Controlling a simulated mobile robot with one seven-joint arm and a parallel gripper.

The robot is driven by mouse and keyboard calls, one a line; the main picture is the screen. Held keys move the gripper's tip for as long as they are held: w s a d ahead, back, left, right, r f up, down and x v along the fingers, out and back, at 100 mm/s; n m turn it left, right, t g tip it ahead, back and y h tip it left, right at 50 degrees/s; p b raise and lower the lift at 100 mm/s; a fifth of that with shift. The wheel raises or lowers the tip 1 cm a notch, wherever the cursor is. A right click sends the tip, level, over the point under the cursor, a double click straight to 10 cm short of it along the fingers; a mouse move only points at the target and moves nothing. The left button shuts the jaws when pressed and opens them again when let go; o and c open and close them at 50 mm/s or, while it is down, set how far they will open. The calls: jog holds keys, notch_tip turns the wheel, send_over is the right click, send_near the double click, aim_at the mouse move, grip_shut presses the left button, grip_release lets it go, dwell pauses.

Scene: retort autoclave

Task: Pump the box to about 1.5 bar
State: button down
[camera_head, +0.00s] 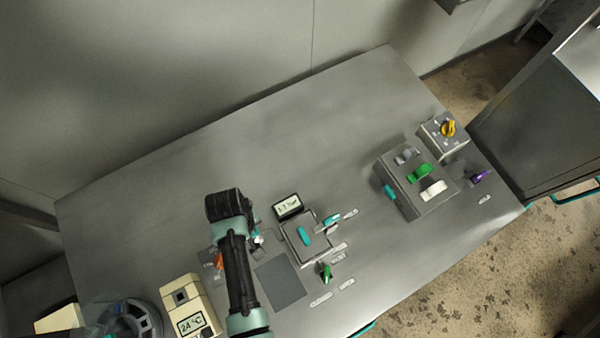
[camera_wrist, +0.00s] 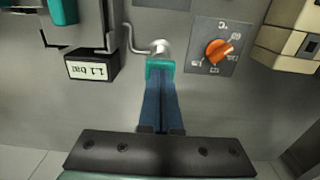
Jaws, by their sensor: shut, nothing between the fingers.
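The box (camera_head: 303,243) is a grey case with a teal handle on top, right of my arm in the head view. Its small display (camera_head: 286,206) also shows upside down in the wrist view (camera_wrist: 91,67) and seems to read 1.1 bar. A bent metal crank (camera_wrist: 137,44) with a round silver end stands beside the box. My gripper (camera_wrist: 160,68) is shut and empty, its fingertips right by the crank's silver end. I cannot tell whether they touch it. In the head view my arm hides the fingers.
An orange dial (camera_wrist: 218,50) sits on a plate beside the crank. A cream unit (camera_head: 188,308) reading 24 °C stands left of my arm. A green-handled valve (camera_head: 326,271) is in front of the box. A grey panel (camera_head: 416,181) with coloured handles stands right. The table's back is clear.

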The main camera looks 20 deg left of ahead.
jog(key=shift+f+b, duration=0.65)
jog(key=shift+f, duration=0.3)
jog(key=shift+r, duration=0.2)
jog(key=shift+r+p, duration=0.75)
jog(key=shift+p, duration=0.3)
notch_tip(320, 180, up, 6)
jog(key=p, duration=0.6)
jog(key=shift+r, duration=0.1)
